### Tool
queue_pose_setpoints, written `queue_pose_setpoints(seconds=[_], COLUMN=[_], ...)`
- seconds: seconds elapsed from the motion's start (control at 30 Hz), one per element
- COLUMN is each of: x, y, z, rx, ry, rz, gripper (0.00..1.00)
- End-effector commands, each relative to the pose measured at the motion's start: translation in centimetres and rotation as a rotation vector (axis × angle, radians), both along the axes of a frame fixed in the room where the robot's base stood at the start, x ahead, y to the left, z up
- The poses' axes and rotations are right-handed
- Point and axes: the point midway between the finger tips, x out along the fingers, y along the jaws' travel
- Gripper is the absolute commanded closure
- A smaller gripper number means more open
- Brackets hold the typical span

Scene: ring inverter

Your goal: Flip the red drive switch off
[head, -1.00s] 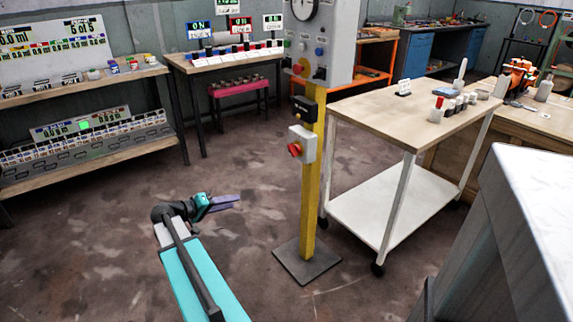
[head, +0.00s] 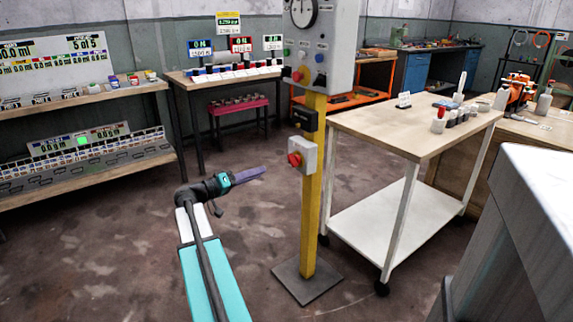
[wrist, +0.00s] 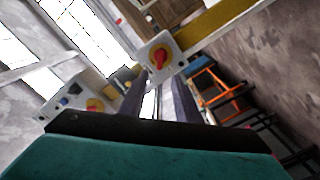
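Three displays reading ON stand on the back table in the head view: blue, red (head: 240,44) and green. A row of small switch units (head: 235,70) sits below them; which is the red drive's switch is too small to tell. A red rotary knob on a light box (head: 301,158) is mounted on the yellow post; the wrist view shows this knob (wrist: 160,58) beyond my fingertips. My gripper (head: 258,172) is left of the post in the head view, pointing right. In the wrist view its two fingers (wrist: 163,92) stand apart, with nothing between them.
The yellow post (head: 313,210) stands on a flat base plate. A grey gauge panel (head: 322,35) tops it, with a black box below. A white-framed cart (head: 390,120) stands to the right. Shelves (head: 85,190) stand left. Open floor (head: 130,270) lies around my arm.

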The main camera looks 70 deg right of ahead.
Motion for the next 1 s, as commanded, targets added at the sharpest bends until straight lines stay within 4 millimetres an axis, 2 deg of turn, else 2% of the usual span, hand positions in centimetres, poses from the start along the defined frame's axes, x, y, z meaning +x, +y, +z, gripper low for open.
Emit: queue_pose_setpoints(seconds=[0.27,1.0], x=[-1.1,-6.4], y=[-1.6,-10.1], z=[-0.1,-0.1], rx=[0.001,0.001], ry=[0.0,0.0], rz=[-0.002,-0.001], gripper=[0.7,0.7])
